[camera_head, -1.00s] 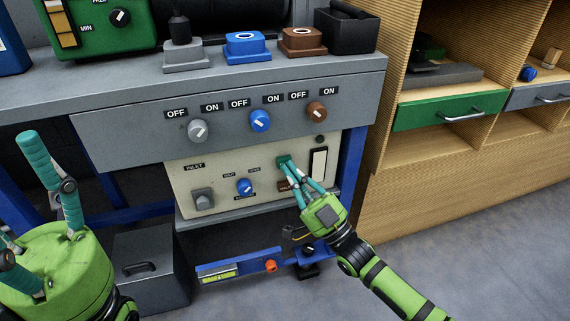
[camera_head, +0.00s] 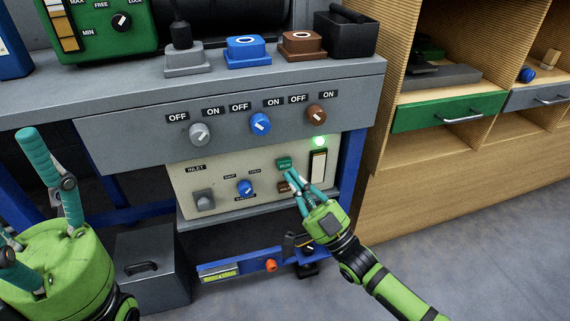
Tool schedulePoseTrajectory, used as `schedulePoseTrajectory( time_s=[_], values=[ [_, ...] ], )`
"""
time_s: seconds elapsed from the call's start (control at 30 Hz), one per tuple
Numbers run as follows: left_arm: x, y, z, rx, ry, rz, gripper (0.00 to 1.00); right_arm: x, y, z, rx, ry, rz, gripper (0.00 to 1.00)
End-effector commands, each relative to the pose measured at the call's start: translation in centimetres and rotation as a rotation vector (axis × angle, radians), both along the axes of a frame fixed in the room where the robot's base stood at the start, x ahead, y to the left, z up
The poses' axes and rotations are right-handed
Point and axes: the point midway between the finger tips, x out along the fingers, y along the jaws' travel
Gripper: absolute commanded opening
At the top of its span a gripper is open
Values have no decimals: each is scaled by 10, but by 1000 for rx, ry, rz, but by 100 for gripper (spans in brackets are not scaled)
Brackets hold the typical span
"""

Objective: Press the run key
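The green run key (camera_head: 284,163) is on the cream control panel (camera_head: 222,180), above a brown key (camera_head: 284,187) partly hidden by my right gripper. The round lamp (camera_head: 320,141) at the panel's upper right glows green. My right gripper (camera_head: 291,174) has its teal fingers drawn together, with nothing seen between them. Its tips are just below and right of the run key, and seem a little off the panel. My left gripper (camera_head: 28,205) is at the lower left, fingers spread and empty, far from the panel.
Above the panel is a grey fascia (camera_head: 150,137) with grey, blue and brown OFF/ON knobs. A dark box (camera_head: 152,265) stands under the bench. A blue bar (camera_head: 240,267) with an orange knob is below the panel. Wooden shelving (camera_head: 430,200) stands to the right.

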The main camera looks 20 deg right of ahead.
Motion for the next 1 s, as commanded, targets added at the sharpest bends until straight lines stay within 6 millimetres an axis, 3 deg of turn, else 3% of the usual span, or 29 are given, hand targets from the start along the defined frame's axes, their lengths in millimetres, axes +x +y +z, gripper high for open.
schedulePoseTrajectory(
  time_s=[0.17,0.7,1.0],
  values=[
    [0,1,7,-5,-2,1,54,-7,0,1,-1,3,1,0],
    [0,0,37,0,0,0,54,-57,-2,2,0,1,1,0],
    [0,0,37,0,0,0,54,-60,-2,0,1,-1,0,0]
  ],
)
